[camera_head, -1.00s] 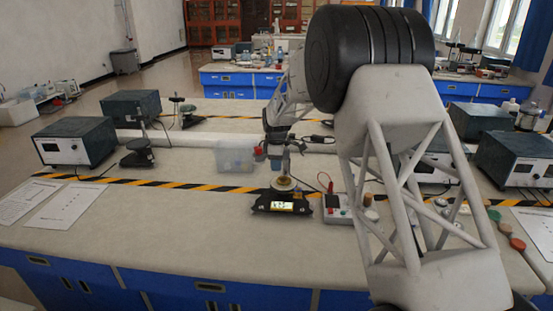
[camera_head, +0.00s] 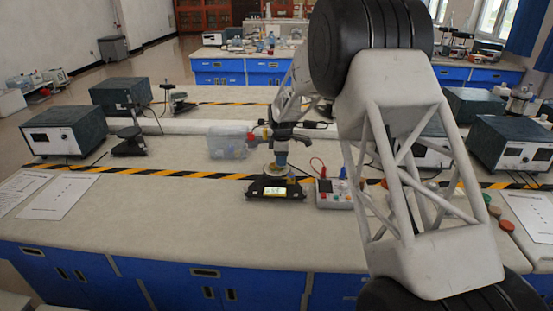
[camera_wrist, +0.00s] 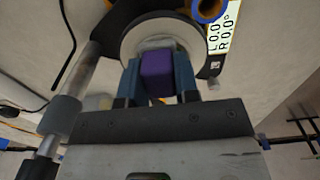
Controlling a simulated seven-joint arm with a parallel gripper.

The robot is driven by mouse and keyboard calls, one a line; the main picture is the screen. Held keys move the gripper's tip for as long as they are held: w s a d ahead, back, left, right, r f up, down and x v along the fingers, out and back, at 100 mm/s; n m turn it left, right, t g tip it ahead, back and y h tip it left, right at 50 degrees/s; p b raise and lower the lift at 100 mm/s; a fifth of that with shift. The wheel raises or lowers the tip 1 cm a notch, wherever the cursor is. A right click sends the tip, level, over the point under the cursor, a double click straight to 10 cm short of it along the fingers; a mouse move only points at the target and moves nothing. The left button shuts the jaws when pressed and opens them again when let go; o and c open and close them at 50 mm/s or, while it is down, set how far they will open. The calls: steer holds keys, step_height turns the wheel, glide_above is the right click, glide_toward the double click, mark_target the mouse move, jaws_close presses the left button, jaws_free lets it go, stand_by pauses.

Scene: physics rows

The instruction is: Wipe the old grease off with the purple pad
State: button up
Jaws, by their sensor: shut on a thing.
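The purple pad (camera_wrist: 157,72) is held between the two blue-grey fingers of my gripper (camera_wrist: 158,85) in the wrist view. Its end is over the pale round plate (camera_wrist: 160,27) of a black device (camera_wrist: 200,62) with a lit readout. Whether the pad touches the plate, I cannot tell. In the head view my gripper (camera_head: 281,160) points down at the plate (camera_head: 272,174) on the device (camera_head: 253,189); the pad is too small to make out there. No grease is clearly distinguishable; the gripper hides part of the plate.
A clear plastic bin (camera_head: 226,143) stands behind and left of the device. A control box with knobs and a red lead (camera_head: 333,194) stands close on its right. Black-and-yellow tape (camera_head: 170,172) crosses the bench. The bench front (camera_head: 150,225) is clear.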

steer(key=shift+d, duration=0.6)
steer(key=shift+a, duration=3.05)
step_height(320, 180, up, 8)
